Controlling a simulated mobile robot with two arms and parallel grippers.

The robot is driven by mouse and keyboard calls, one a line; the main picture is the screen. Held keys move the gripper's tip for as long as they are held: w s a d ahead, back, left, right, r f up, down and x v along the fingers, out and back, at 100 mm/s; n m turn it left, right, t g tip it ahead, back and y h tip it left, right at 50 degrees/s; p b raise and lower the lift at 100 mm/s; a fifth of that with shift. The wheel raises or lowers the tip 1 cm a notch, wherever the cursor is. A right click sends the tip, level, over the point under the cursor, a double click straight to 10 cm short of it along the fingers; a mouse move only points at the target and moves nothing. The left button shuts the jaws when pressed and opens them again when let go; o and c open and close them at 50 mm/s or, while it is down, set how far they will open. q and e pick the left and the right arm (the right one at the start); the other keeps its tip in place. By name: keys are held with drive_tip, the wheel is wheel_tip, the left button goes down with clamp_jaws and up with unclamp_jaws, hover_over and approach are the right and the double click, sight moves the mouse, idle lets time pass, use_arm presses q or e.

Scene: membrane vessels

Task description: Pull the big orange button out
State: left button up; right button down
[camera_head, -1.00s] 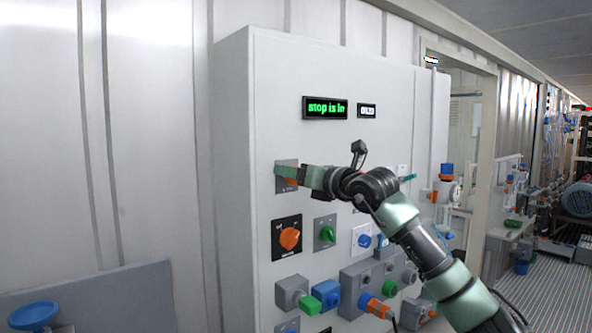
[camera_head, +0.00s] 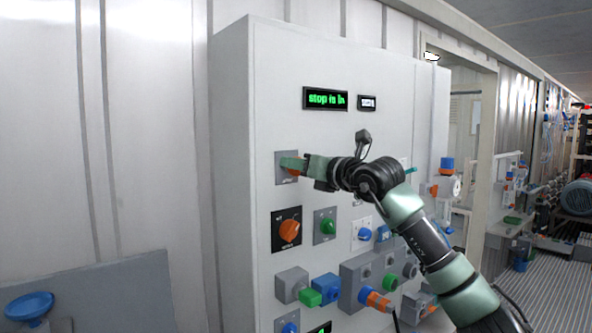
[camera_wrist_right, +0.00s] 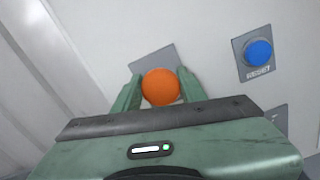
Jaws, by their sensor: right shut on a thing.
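The big orange button (camera_wrist_right: 161,87) sits on a grey square plate on the white panel. In the right wrist view it lies between the two green fingers of my right gripper (camera_wrist_right: 160,92), which is shut on it. In the head view the gripper (camera_head: 291,164) reaches the grey plate (camera_head: 282,178) from the right and hides most of the button. The green display (camera_head: 326,98) above reads "stop is in". My left gripper is not in view.
A blue reset button (camera_wrist_right: 258,52) is to the right of the orange one. Below are an orange rotary knob (camera_head: 289,231), a green knob (camera_head: 327,227) and several protruding boxes with coloured buttons. A blue round thing (camera_head: 30,307) is at lower left.

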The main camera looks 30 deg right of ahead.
drive_tip(key=c, duration=0.8)
unclamp_jaws()
drive_tip(key=shift+s+f, duration=0.1)
drive_tip(key=shift+s, duration=0.2)
drive_tip(key=s+b, duration=0.4)
drive_tip(key=s, duration=0.3)
drive_tip(key=shift+s+d, duration=0.35)
drive_tip(key=shift+s, duration=0.05)
